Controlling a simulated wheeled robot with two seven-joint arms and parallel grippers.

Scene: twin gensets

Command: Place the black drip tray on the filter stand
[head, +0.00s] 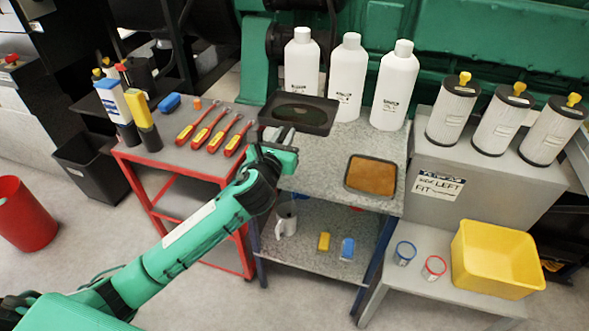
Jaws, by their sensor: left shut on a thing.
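My left gripper (283,138) is shut on the near edge of the black drip tray (326,127). The tray is over the back left of the speckled table and looks raised above it, roughly level, with a dark inside. The filter stand appears to be the grey stand (530,190) at the right, with a sign (438,185) on its front. White filters with black ends, such as the left one (452,112), stand in a row on its top. The tray is well left of this stand. My right gripper is out of view.
White bottles (347,80) stand behind the tray on the speckled table (335,170). A shallow brown-filled tray (371,177) lies at its right. A red cart (180,158) with screwdriver-like tools is on the left.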

